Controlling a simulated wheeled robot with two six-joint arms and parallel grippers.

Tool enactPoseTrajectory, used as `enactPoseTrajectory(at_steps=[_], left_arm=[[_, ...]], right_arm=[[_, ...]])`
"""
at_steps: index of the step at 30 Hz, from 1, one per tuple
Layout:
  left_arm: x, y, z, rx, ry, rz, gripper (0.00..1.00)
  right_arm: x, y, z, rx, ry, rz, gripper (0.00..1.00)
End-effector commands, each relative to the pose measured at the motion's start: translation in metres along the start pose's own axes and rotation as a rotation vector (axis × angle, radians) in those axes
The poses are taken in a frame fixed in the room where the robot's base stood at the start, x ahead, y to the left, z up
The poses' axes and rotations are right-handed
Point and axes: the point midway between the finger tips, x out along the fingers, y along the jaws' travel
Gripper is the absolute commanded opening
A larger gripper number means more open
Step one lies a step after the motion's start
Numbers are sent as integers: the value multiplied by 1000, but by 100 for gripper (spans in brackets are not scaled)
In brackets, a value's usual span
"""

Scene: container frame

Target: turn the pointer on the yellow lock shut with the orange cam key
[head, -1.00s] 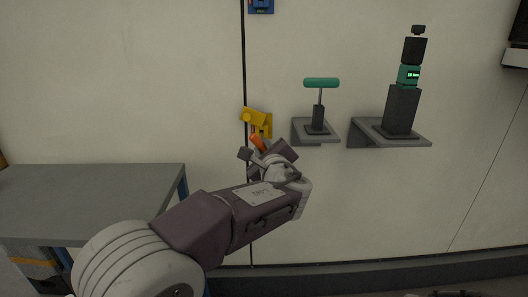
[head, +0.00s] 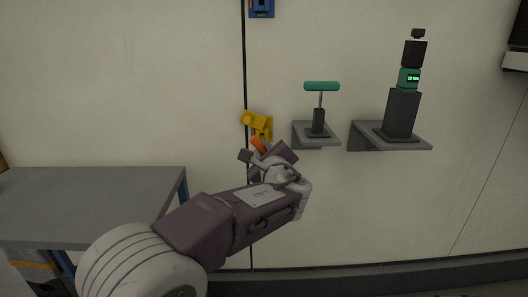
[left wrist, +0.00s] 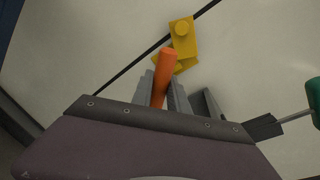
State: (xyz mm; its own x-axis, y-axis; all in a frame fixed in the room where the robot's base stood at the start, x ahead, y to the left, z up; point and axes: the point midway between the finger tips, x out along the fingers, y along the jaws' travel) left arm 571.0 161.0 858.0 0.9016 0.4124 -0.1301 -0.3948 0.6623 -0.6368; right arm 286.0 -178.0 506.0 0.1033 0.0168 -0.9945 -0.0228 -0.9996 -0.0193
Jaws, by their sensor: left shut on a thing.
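The yellow lock (head: 257,121) is fixed on the wall at the dark vertical seam. It also shows in the left wrist view (left wrist: 184,40) with a round knob on it. My left gripper (head: 262,152) is shut on the orange cam key (head: 257,143), just below the lock in the head view. In the left wrist view the key (left wrist: 166,72) stands up between the fingers, and its tip overlaps the lower part of the lock. I cannot tell whether it touches the lock. The pointer cannot be made out clearly. My right gripper is not in view.
A small shelf (head: 309,141) with a green T-handled tool (head: 321,87) is right of the lock. Another shelf holds a dark device (head: 402,110). A grey table (head: 90,195) stands at the left. A blue lock-like unit (head: 261,8) is above.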

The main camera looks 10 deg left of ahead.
Motion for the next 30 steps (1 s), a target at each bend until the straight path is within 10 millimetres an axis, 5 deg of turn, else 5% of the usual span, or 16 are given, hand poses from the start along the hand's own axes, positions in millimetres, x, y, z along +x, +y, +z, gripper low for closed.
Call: enactPoseTrajectory(at_steps=[30], left_arm=[[18, -4, 1, 0, -1, 0, 0]], right_arm=[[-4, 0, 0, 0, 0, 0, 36]])
